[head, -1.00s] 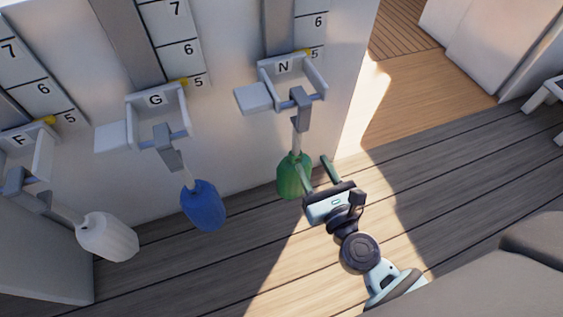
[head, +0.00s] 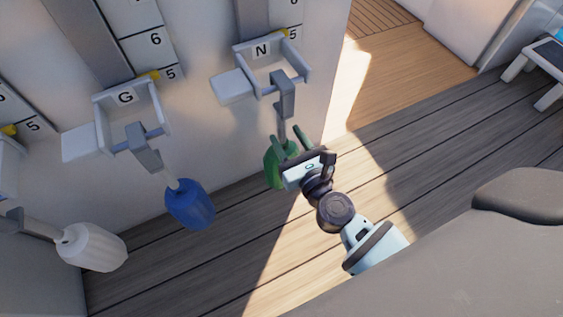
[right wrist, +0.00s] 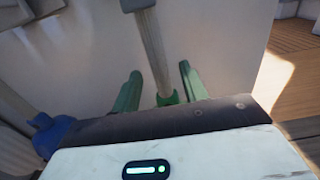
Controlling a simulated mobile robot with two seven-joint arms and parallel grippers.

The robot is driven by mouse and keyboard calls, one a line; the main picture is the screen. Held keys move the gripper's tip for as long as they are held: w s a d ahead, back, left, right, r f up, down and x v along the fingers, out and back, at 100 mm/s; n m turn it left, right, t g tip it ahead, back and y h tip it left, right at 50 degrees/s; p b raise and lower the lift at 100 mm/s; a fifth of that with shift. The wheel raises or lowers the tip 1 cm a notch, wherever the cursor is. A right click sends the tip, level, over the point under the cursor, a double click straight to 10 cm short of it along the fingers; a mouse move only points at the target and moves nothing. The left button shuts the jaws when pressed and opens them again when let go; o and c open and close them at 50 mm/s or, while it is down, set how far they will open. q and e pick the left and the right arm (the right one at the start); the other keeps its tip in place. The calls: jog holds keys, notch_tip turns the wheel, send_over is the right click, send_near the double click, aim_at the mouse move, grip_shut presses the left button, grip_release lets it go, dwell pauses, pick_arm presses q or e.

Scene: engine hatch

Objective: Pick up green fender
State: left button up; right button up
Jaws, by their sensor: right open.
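The green fender (head: 274,170) hangs by a grey strap below the bracket marked N (head: 262,68). Its lower part is partly hidden behind my right gripper (head: 290,142). The right gripper is open, with its two green fingers pointing toward the wall at the fender's top. In the right wrist view, the fender's green top (right wrist: 168,99) and its strap stand between the two spread fingers (right wrist: 160,88); I cannot tell whether they touch. My left gripper is not in view.
A blue fender (head: 190,204) hangs under bracket G (head: 126,112), and a white fender (head: 92,247) hangs further left. A small table (head: 548,62) stands at the far right. The plank floor (head: 430,150) right of my arm is clear.

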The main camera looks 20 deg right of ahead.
aim_at(284, 133)
jog(key=shift+w+a+f, duration=0.1)
jog(key=shift+w+f, duration=0.1)
jog(key=shift+w, duration=1.55)
grip_shut()
jog(key=shift+r, duration=0.1)
